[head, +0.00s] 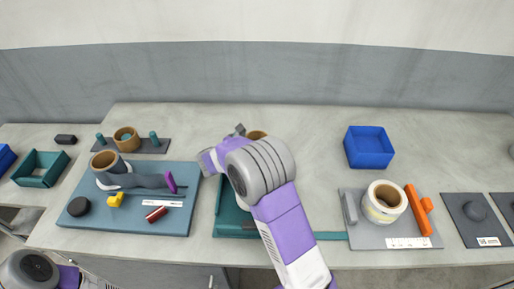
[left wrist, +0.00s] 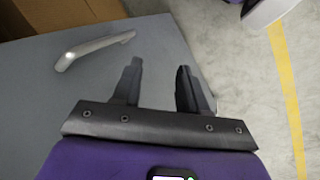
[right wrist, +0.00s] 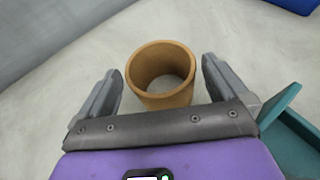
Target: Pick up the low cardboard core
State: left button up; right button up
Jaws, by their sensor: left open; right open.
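A short tan cardboard core (right wrist: 160,98) stands upright on the bench in the right wrist view. In the head view only part of this core (head: 257,134) shows behind my right arm. My right gripper (right wrist: 161,68) is open, with its fingers on either side of the core and visible gaps; the core is not held. Another cardboard core (head: 126,140) stands on a grey plate between teal pegs, and a taller one (head: 104,160) stands on the blue mat at left. My left gripper (left wrist: 159,68) is open and empty, low by a grey cabinet front with a handle.
A teal tray (right wrist: 290,142) lies close to the right gripper, mostly hidden by my arm in the head view. A blue bin (head: 369,148) stands to the right. A white-wrapped roll (head: 384,203) stands on a grey plate. The bench between core and bin is clear.

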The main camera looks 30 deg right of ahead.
jog(key=x, duration=0.2)
jog(key=b+x, duration=0.1)
jog(key=x, duration=0.1)
jog(key=shift+w+f, duration=0.1)
jog(key=shift+f, duration=0.25)
jog(key=c, duration=0.6)
